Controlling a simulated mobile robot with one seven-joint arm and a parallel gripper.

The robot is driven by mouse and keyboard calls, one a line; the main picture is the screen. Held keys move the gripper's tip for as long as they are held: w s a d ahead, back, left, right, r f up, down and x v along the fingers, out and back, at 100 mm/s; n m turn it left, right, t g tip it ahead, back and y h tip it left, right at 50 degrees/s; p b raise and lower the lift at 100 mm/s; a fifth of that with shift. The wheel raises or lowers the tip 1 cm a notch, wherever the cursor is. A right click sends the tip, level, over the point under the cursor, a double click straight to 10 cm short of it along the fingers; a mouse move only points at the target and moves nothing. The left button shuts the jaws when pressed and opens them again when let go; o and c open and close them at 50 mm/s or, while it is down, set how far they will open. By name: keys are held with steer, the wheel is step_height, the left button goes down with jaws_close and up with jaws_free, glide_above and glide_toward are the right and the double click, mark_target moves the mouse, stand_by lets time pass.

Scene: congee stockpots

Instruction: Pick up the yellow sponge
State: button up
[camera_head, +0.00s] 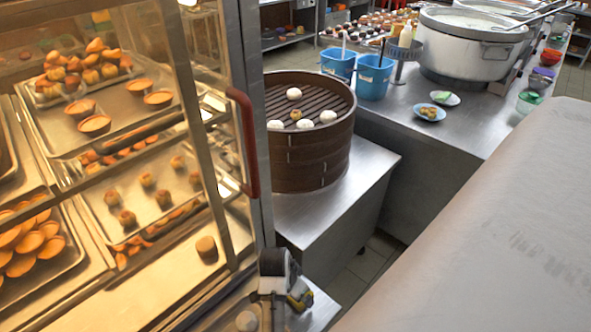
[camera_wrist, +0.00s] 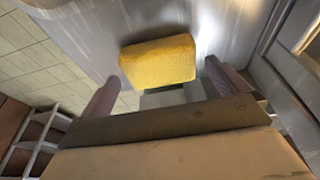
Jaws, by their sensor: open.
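The yellow sponge (camera_wrist: 158,62) is a rounded block on a metal counter in the wrist view. My gripper (camera_wrist: 161,73) is open, with one finger on either side of the sponge's near part. I see no clear contact, and how far the fingers are above the counter cannot be told. A grey block (camera_wrist: 175,96) shows between the fingers, just below the sponge in the picture. In the head view a small yellow patch (camera_head: 300,300) at the bottom seems to be the sponge, partly hidden by dark and grey parts.
A glass pastry cabinet (camera_head: 185,100) with a red handle (camera_head: 244,140) stands close on the left. A bamboo steamer (camera_head: 310,155) with buns sits behind on a metal counter (camera_head: 340,205). Blue tubs (camera_head: 374,78) and a large pot (camera_head: 470,50) stand farther back. Tiled floor (camera_wrist: 45,75) lies beyond the counter edge.

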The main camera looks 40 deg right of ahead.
steer(key=shift+x, duration=1.25)
steer(key=c, duration=0.8)
steer(key=shift+r, duration=0.1)
